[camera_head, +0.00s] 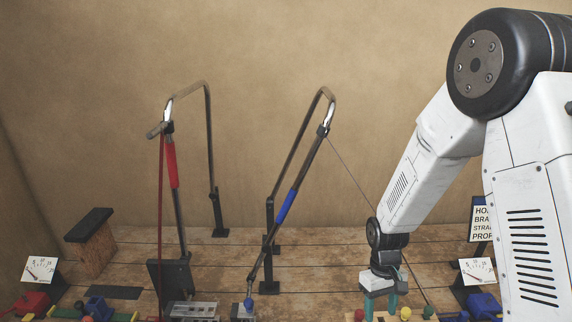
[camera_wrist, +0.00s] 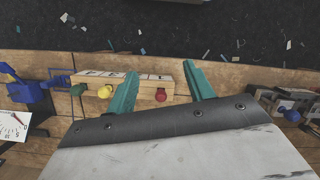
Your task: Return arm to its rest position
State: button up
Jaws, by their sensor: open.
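My arm, white with black joints, reaches in from the right in the head view and bends down to the bench. My gripper (camera_head: 380,303) points down close above the bench's front edge. Its two teal fingers also show in the wrist view (camera_wrist: 161,70), spread apart with nothing held between them. A wooden block with coloured knobs (camera_wrist: 150,86) lies below and between the fingers in the wrist view. I cannot tell whether the fingers touch the block.
A red-handled lever (camera_head: 171,163) and a blue-handled lever (camera_head: 287,206) stand on the wooden bench (camera_head: 330,258) with bent metal posts. Dial gauges (camera_head: 41,269) stand at both sides. A sign (camera_head: 481,218) stands behind my arm. Dark floor with scraps (camera_wrist: 230,25) lies beyond the bench edge.

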jog(key=s+r+m+t, duration=0.1)
jog(key=s+r, duration=0.6)
jog(key=r, duration=0.3)
jog(key=s+d+r+m+t, duration=0.1)
jog(key=s+r+t, duration=0.1)
jog(key=s+r, duration=0.5)
jog(key=s+d+r+m+t, duration=0.1)
jog(key=s+r, duration=0.6)
jog(key=r, duration=0.7)
jog(key=shift+d+r+t, duration=0.2)
jog(key=shift+r+t, duration=0.05)
jog(key=shift+t, duration=0.05)
